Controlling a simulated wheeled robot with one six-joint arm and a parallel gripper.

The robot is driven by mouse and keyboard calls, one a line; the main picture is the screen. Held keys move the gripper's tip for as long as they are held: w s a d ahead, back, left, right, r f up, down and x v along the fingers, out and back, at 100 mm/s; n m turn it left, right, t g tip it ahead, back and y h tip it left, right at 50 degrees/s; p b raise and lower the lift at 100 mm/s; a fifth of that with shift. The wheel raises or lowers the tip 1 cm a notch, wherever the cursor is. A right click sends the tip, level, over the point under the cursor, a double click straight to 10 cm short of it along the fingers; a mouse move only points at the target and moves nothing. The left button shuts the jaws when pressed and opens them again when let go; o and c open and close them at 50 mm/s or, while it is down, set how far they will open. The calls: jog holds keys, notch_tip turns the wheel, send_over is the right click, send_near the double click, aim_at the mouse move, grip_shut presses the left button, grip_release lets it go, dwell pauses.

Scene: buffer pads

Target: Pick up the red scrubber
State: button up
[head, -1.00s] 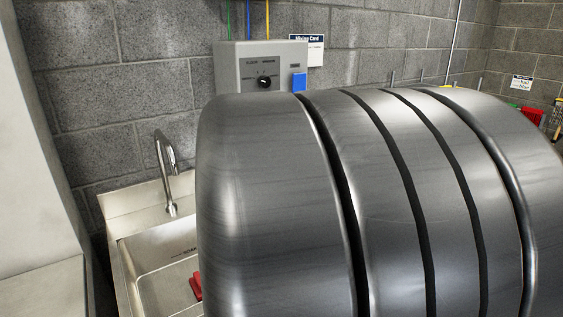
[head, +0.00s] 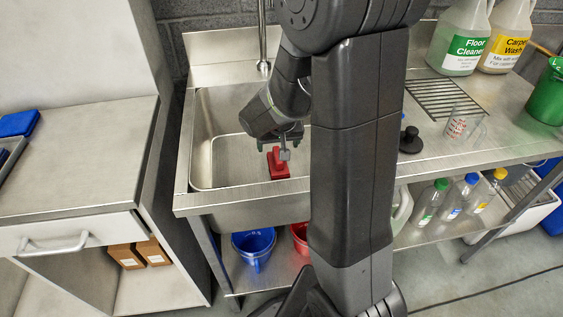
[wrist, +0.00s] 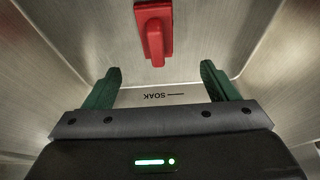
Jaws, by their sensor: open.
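The red scrubber (head: 278,163) is in the steel sink basin (head: 212,150), near its front side, partly hidden by my gripper in the head view. In the wrist view the red scrubber (wrist: 154,30) shows at the top centre, beyond the fingertips, with its narrow handle pointing down the picture. My gripper (wrist: 158,78) is open and empty, its two green fingers spread apart on either side below the scrubber. In the head view my gripper (head: 284,145) is inside the basin area, close to the scrubber. I cannot tell from these frames whether it touches.
The basin walls surround my gripper closely. To the right on the counter are a clear measuring cup (head: 464,124), a black stopper (head: 410,140) and cleaner jugs (head: 460,40). A blue bucket (head: 254,246) is below. A cabinet (head: 75,150) stands left.

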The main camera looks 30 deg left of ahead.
aim_at(277, 156)
jog(key=b+x, duration=0.1)
jog(key=x, duration=0.5)
jog(key=shift+w+f, duration=0.15)
jog(key=shift+f, duration=0.25)
jog(key=shift+w+b+x, duration=0.2)
jog(key=shift+w+x, duration=0.05)
jog(key=shift+x, duration=1.2)
jog(key=shift+w+b+x, duration=0.2)
jog(key=shift+x, duration=1.25)
jog(key=shift+a+r, duration=0.15)
jog(key=shift+r, duration=0.1)
jog(key=c, duration=1.2)
